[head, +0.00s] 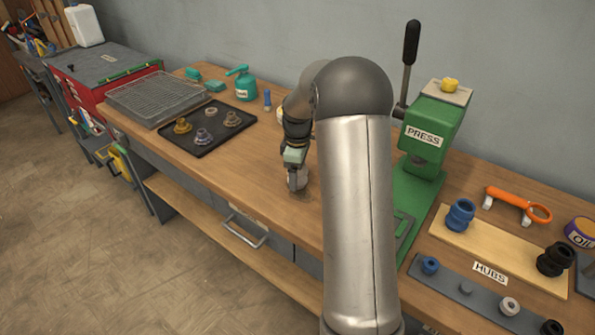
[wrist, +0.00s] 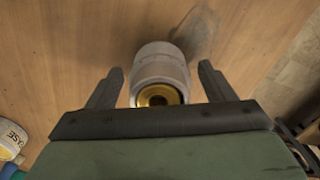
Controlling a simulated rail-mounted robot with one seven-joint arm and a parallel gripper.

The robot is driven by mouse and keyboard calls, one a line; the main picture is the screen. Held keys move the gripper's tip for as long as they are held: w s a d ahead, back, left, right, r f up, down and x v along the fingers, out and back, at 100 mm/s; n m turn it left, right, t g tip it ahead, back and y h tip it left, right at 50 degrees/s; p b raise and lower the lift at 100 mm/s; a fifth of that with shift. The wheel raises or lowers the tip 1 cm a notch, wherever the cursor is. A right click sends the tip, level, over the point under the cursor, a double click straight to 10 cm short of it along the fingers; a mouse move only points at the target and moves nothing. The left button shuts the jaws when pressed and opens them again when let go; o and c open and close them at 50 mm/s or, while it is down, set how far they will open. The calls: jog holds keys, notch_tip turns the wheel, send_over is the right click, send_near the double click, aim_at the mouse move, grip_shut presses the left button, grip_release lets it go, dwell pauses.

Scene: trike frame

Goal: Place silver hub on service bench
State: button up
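The silver hub (wrist: 160,65) is a pale grey cylinder with a brass-coloured bore at its near end. In the wrist view it is between the two fingers of my gripper (wrist: 161,70), with a gap on each side. My gripper is open and not touching it. In the head view my gripper (head: 296,184) is low over the middle of the wooden service bench (head: 240,185), pointing down. The hub (head: 304,178) shows partly behind the fingers there. It appears to be on the bench top, with its shadow beside it.
The green press (head: 432,130) stands right of my arm. A hub board (head: 515,258) and a grey peg strip (head: 462,288) with hubs are at right. A black tray (head: 190,146) with several small parts and a wire-topped tray (head: 155,95) are at left. Bench between is clear.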

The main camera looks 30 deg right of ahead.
notch_tip(320, 180, up, 12)
jog(key=shift+r, duration=0.2)
jog(key=s+a+m, duration=0.5)
jog(key=s+a, duration=0.8)
jog(key=s, duration=0.2)
jog(key=s+a+f+m, duration=0.2)
jog(key=s, duration=0.5)
jog(key=s+a+f+m, duration=0.2)
jog(key=s+a+f, duration=0.1)
jog(key=s, duration=0.5)
jog(key=shift+a, duration=0.15)
notch_tip(320, 180, down, 25)
jog(key=b, duration=2.3)
jog(key=shift+s+d+g+b, duration=0.15)
jog(key=shift+d+g+b, duration=0.15)
jog(key=shift+d+b, duration=0.15)
